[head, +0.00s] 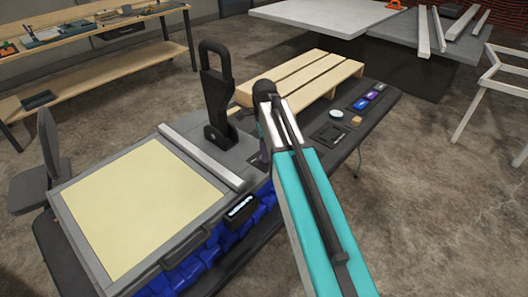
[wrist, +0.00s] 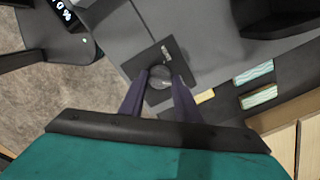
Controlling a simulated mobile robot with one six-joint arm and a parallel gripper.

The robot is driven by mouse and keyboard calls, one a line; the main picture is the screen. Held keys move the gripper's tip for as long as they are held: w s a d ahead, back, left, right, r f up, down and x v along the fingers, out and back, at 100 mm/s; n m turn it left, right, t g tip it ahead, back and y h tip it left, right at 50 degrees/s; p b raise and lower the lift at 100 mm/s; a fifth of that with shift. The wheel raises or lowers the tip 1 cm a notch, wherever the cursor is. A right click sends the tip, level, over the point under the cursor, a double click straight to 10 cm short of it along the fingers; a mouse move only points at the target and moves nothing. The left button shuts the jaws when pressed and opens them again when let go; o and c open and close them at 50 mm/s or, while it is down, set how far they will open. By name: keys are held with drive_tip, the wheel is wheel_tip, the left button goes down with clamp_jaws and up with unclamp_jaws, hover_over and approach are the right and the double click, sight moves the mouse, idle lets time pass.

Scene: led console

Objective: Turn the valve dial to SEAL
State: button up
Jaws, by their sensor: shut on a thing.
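The valve dial (wrist: 159,76) is a small round grey knob on a dark square plate (wrist: 176,58) in the wrist view. My gripper (wrist: 159,88) has a purple finger on each side of the dial and is shut on it. Small pale lettering shows on the plate just above the dial, too small to read. Which mark the dial points to cannot be told.
The console (head: 120,215) has a yellow panel, a grey bar and a tall black lever (head: 217,95) close left of my arm. A wooden pallet (head: 300,82) lies behind. Small items, including a white round one (head: 336,114), lie on the dark table to the right.

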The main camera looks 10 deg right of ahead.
drive_tip(key=shift+m, duration=0.7)
drive_tip(key=o, duration=1)
drive_tip(key=shift+o, duration=0.2)
drive_tip(key=shift+r, duration=0.1)
wheel_tip(320, 180, up, 14)
drive_tip(key=b, duration=0.3)
drive_tip(key=shift+f+b, duration=0.2)
drive_tip(key=shift+b, duration=0.2)
